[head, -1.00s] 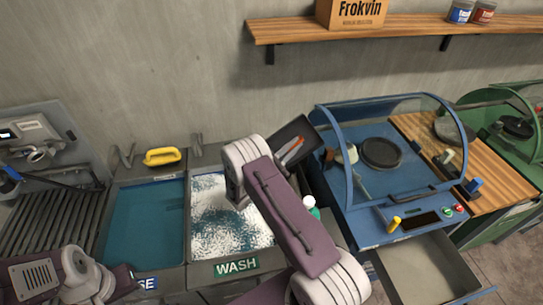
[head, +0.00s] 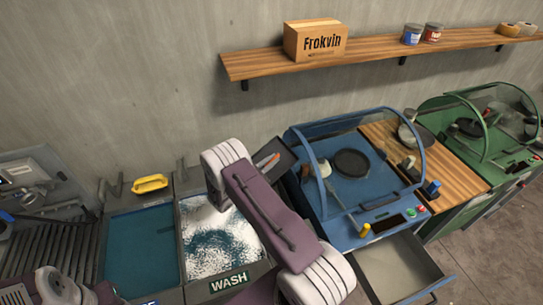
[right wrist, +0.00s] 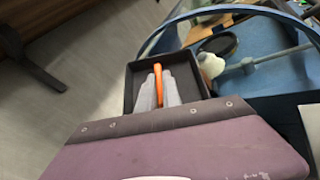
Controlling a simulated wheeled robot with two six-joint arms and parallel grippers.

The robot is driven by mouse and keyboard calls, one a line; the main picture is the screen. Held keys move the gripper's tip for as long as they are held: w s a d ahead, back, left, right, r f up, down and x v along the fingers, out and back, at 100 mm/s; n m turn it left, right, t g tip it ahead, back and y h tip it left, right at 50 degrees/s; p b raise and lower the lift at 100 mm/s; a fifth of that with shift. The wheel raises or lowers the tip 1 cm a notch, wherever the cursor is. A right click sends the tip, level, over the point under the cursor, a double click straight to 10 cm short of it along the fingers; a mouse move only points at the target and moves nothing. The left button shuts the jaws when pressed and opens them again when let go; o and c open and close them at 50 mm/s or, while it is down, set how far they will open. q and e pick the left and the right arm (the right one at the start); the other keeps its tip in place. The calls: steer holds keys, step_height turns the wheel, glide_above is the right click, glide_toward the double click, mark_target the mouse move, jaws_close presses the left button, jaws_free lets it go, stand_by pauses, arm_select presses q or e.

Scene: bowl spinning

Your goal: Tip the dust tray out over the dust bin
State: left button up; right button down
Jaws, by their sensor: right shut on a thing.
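My right gripper (right wrist: 158,82) is shut on a slim orange thing (right wrist: 158,70), between its pale grey fingers. Both are over a dark square tray (right wrist: 191,62) with a raised rim, beside the blue machine. In the head view this dark tray (head: 286,161) is partly behind my right arm, with the orange thing (head: 272,160) at it. A grey open drawer-like tray (head: 432,272) sticks out from the blue machine's front; I cannot tell which is the dust tray. No dust bin can be made out. My left gripper is out of view; only part of that arm shows at lower left.
The blue machine (head: 350,205) has a clear curved hood and a dark disc (head: 351,163). A wash basin (head: 200,262) and a teal basin (head: 140,250) lie left of it. A wooden shelf (head: 270,66) is above.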

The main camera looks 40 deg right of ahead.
mark_target(271, 153)
steer(key=r+n+y+p, duration=0.1)
steer(key=w+d+g+y+p, duration=0.1)
steer(key=p, duration=0.1)
steer(key=shift+w+r+n, duration=0.2)
steer(key=shift+r+n, duration=0.15)
steer(key=shift+n, duration=0.05)
steer(key=shift+w+d+f+n+g+y+p, duration=0.1)
steer(key=shift+w+d+n+g+y+p, duration=0.1)
steer(key=shift+w+n+g+y+p, duration=0.35)
steer(key=shift+d+f+n+g+y, duration=0.1)
steer(key=shift+f+n+g+y, duration=0.15)
steer(key=shift+g+y, duration=0.15)
